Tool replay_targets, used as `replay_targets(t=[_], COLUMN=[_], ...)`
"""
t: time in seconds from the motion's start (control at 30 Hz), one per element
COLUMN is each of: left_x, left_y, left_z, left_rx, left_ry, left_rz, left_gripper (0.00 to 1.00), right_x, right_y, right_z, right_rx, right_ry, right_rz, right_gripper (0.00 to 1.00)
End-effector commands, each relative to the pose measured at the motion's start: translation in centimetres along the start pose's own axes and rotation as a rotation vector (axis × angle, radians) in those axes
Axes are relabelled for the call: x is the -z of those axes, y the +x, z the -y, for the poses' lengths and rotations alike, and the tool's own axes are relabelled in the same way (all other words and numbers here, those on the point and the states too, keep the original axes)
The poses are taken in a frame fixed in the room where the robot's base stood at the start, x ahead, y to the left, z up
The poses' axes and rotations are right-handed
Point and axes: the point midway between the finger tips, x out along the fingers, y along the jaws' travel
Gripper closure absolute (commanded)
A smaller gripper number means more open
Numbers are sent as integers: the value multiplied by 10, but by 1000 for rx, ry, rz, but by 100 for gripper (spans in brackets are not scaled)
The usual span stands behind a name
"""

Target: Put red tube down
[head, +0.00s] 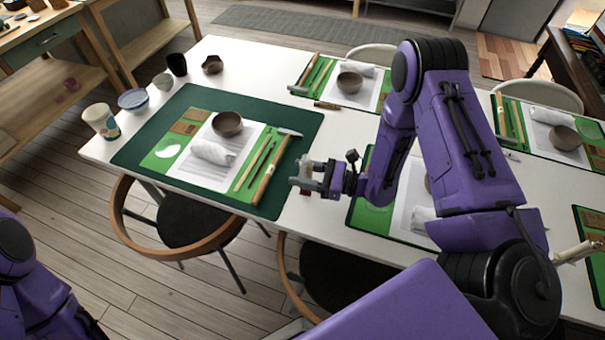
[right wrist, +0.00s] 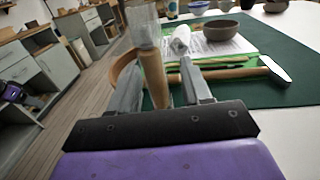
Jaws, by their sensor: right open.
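I cannot make out a clearly red tube in either view. My right gripper (head: 303,178) is at the near edge of the white table, right of the dark green mat (head: 305,122). In the right wrist view its jaws (right wrist: 160,62) are apart. An upright object (right wrist: 152,72) with a tan lower part and a pale, see-through-looking top stands between or just beyond the fingers. I cannot tell whether it touches them. My left gripper is out of view.
Chairs (head: 180,215) stand at the near edge. Bare table lies right of the green mat.

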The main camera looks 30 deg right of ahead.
Motion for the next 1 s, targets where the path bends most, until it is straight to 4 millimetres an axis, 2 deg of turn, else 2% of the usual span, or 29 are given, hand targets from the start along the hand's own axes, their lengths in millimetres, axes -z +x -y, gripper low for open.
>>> replay_targets(t=[0.03, 0.2, 0.33, 0.47, 0.9, 1.0], left_x=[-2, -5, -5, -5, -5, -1], left_y=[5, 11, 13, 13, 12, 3], left_z=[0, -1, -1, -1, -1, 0], left_rx=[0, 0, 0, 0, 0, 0], left_ry=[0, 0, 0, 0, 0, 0], left_rz=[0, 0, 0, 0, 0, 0], left_gripper=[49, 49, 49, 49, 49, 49], right_x=[5, 4, 4, 2, 2, -8], right_y=[-13, -50, -68, -73, -73, -73], right_z=[1, 1, 0, 0, 0, 0], right_rx=[7, 8, 5, 3, 3, 3], right_ry=[3, 4, 3, 3, 3, 3], right_rz=[-5, -2, -3, -2, -3, -3], right_gripper=[52, 52, 52, 52, 52, 52])
